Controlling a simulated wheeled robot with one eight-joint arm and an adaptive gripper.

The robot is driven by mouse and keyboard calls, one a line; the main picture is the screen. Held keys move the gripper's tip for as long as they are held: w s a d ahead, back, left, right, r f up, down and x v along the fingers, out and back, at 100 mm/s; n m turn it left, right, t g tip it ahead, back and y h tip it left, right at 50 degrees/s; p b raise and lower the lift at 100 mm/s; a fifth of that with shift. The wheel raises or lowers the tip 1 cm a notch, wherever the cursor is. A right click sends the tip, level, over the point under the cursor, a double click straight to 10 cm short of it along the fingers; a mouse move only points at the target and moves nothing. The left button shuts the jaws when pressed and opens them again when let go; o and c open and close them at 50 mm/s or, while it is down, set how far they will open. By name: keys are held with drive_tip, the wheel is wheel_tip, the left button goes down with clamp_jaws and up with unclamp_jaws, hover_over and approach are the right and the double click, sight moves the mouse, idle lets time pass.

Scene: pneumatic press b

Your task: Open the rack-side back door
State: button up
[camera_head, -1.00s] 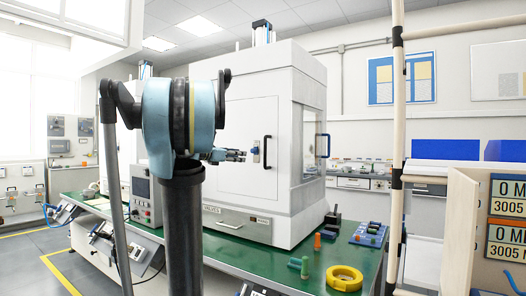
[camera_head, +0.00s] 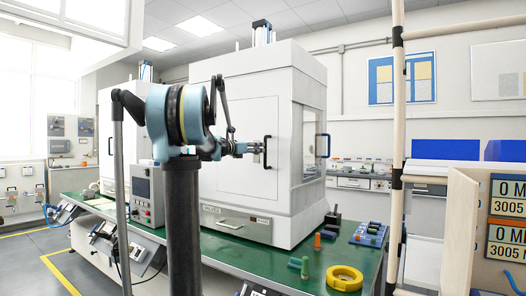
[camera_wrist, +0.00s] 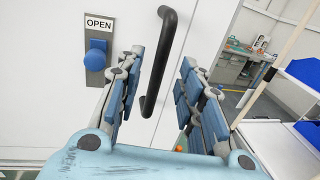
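The white press cabinet (camera_head: 250,95) has a flat door (camera_head: 238,125) that looks shut. A black bar handle (camera_head: 267,152) stands upright near the door's right edge. In the wrist view the black handle (camera_wrist: 158,65) shows between the two fingers of my gripper (camera_wrist: 160,85). The fingers are apart, and I cannot tell whether either touches the bar. A blue knob (camera_wrist: 95,60) under an OPEN label (camera_wrist: 99,23) is left of the handle. In the head view my gripper (camera_head: 252,148) is at the handle, coming from the left.
The green bench (camera_head: 290,262) holds a yellow ring (camera_head: 344,278), green and orange pieces and a blue tray (camera_head: 369,234). A pale rack post (camera_head: 397,130) stands at the right.

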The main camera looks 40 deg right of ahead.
drive_tip(key=d, duration=0.3)
drive_tip(key=w+d, duration=0.1)
drive_tip(key=d, duration=0.2)
drive_tip(key=shift+w+d, duration=0.1)
drive_tip(key=shift+d, duration=0.05)
drive_tip(key=shift+c, duration=0.6)
